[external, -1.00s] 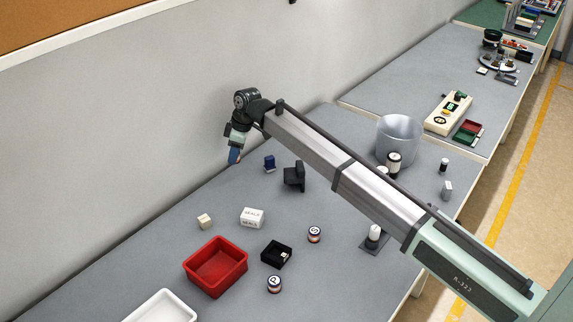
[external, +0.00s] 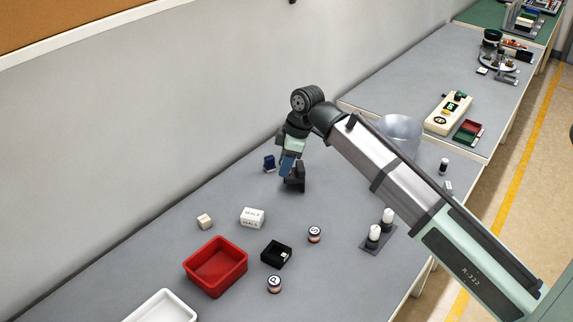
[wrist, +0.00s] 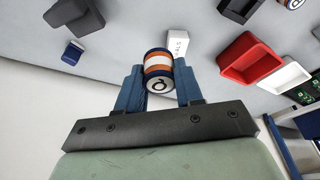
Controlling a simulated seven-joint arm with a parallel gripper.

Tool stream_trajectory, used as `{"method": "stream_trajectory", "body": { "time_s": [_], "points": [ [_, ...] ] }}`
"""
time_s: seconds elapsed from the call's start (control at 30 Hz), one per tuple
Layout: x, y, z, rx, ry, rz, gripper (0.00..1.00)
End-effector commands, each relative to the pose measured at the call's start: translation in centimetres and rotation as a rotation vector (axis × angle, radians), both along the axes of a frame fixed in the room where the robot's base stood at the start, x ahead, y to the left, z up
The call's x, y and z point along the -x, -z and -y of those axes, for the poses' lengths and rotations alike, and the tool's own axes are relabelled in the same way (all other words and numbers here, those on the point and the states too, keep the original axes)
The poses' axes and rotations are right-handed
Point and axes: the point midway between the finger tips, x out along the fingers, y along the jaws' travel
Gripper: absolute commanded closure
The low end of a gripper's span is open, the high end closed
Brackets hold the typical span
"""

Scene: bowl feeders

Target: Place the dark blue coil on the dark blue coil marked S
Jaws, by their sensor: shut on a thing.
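In the wrist view, my gripper (wrist: 160,88) is shut on a coil (wrist: 158,69) with dark blue, orange and white bands. Its pale end face bears a dark letter whose reading is unclear. In the external view the held coil cannot be made out. Two similar coils stand on the bench: one right of the black tray (external: 314,235), one in front of it (external: 274,284). Their top marks are too small to read, so I cannot tell which is S.
A red bin (external: 204,278), a black tray (external: 265,256), a white SEALS box (external: 252,224) and a small beige block (external: 204,221) occupy the near bench. A black block (external: 297,184) and a blue item (external: 269,164) stand near my gripper. White-topped posts (external: 374,234) stand at right.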

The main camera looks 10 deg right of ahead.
Motion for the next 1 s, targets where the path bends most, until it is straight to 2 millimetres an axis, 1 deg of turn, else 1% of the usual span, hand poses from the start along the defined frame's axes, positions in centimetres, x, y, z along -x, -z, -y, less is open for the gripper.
{"method": "stream_trajectory", "body": {
  "time_s": [0.03, 0.2, 0.3, 0.4, 0.53, 0.73, 0.87, 1.0],
  "points": [
    [2.3, 0.6, 1.6, 0.0, -0.021, 0.0, 0.94],
    [6.9, 1.8, 4.8, 0.0, -0.105, -0.001, 0.94],
    [8.8, 2.5, 6.0, 0.0, -0.166, 0.0, 0.94],
    [10.1, 2.8, 6.8, -0.001, -0.241, -0.001, 0.94],
    [10.4, 2.8, 7.0, -0.001, -0.326, 0.0, 0.94],
    [10.5, 3.2, 7.0, -0.001, -0.376, -0.001, 0.95],
    [10.5, 4.5, 7.1, 0.0, -0.378, -0.001, 0.95],
    [10.5, 6.5, 7.1, 0.0, -0.376, -0.002, 0.95]
  ]
}}
